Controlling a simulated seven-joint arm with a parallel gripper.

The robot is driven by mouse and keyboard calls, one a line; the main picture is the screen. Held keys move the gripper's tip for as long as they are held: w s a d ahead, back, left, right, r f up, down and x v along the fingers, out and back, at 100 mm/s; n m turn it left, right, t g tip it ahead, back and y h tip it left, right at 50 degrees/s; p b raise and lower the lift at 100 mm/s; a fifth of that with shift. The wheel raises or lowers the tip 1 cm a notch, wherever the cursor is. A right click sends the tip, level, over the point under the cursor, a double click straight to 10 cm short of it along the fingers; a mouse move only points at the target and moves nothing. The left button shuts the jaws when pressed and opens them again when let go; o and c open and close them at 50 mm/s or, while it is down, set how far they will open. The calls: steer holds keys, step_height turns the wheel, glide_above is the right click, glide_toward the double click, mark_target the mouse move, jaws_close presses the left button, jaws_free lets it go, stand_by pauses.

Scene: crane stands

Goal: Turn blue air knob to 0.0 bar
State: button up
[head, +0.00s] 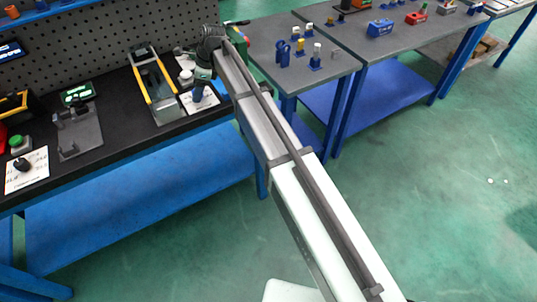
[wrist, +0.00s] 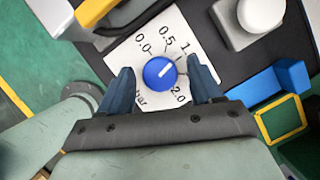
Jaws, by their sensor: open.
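The blue air knob (wrist: 159,74) sits on a white dial card (wrist: 140,50) in the wrist view. The card is marked 0.0, 0.5, a label starting with 1, and 2.0, with "bar" at lower left. The knob's white pointer line slants to the upper right, toward the side of the label starting with 1, away from 0.0. My gripper (wrist: 160,66) is open, with one dark blue finger on each side of the knob. Gaps show between fingers and knob. In the head view my gripper (head: 198,88) is over the card (head: 205,101), and the knob cannot be made out.
A grey block with a white round button (wrist: 262,14) stands at the upper right in the wrist view. A blue block (wrist: 268,88) and a yellow-edged box (wrist: 281,119) are right of the gripper. A yellow-railed fixture (head: 154,88) stands left of the card on the black bench.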

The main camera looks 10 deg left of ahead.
steer(key=m, duration=0.2)
steer(key=m+t, duration=0.1)
steer(key=m, duration=0.1)
steer(key=shift+s+t, duration=0.2)
steer(key=shift+t, duration=0.1)
steer(key=v, duration=1.4)
steer(key=s+d+f+n+t+h, duration=0.1)
steer(key=s+d+f, duration=0.2)
steer(key=f, duration=0.3)
steer(key=s+d+f+h, duration=0.1)
steer(key=s+d+f, duration=0.15)
steer(key=f, duration=0.35)
steer(key=s+d+f+n+g+h, duration=0.1)
steer(key=d+f+n, duration=0.3)
steer(key=d+f, duration=1.1)
steer(key=shift+s+d+f+n+h, duration=0.3)
steer(key=shift+d+f+h, duration=0.1)
steer(key=shift+f, duration=2.1)
